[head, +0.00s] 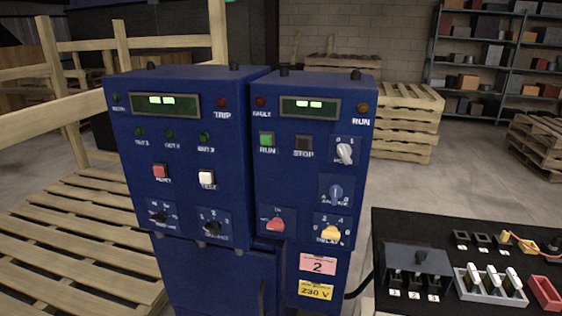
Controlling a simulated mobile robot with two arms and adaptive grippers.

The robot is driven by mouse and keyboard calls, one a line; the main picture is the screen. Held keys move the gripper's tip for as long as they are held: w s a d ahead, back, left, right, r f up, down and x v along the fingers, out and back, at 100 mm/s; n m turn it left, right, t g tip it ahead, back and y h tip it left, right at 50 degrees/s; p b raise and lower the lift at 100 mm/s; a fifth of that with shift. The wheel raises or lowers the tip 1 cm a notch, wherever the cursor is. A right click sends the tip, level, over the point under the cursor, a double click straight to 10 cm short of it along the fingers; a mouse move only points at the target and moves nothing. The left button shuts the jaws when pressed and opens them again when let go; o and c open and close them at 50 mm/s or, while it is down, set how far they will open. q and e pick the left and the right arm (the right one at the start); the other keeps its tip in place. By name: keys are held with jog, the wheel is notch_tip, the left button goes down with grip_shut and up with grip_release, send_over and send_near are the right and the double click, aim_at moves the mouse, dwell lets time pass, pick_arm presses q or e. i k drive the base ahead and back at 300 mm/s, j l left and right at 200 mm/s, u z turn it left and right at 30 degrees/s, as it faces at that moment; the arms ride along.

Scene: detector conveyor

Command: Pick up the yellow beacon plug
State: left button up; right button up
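Neither of my grippers shows in this view.
Blue control cabinets (190,180) with knobs and buttons stand in the middle, left of the table. The table also holds a grey switch box (415,258), a grey tray (485,295) of white-topped parts and a red bin (545,293). Wooden pallets (75,235) lie left.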

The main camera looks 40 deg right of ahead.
aim_at(505, 234)
jog(key=z, duration=1.4)
jog(key=i+l+z, duration=0.1)
jog(key=z, duration=0.3)
jog(key=i+z, duration=0.2)
jog(key=z, duration=0.25)
jog(key=i+z, duration=0.15)
jog(key=z, duration=0.25)
